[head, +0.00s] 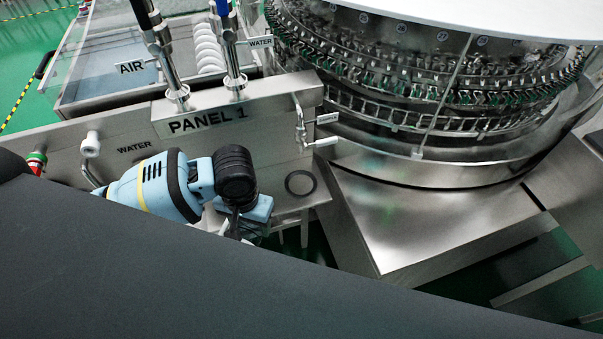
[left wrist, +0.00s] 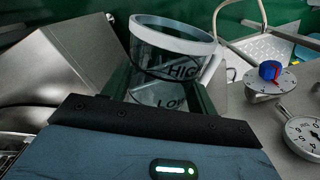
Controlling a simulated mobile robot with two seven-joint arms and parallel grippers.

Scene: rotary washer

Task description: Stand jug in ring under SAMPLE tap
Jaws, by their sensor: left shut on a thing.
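The jug (left wrist: 172,62) is clear, with a white rim and HIGH and LOW marks. It shows in the left wrist view between the fingers of my left gripper (left wrist: 160,92), which is shut on it. In the head view my left gripper (head: 256,210) is at the panel's front, left of the ring; my arm hides most or all of the jug there. The dark ring (head: 300,183) lies flat on a small steel shelf. The SAMPLE tap (head: 301,130) is above the ring on the panel's right end, with a white label beside it. My right gripper is not in view.
The PANEL 1 box (head: 215,122) stands behind my left gripper, with AIR and WATER pipes on top. The round washer (head: 430,100) and a steel deck (head: 430,220) are to the right. The left wrist view shows a dial gauge (left wrist: 304,136) and a blue-and-red knob (left wrist: 270,71).

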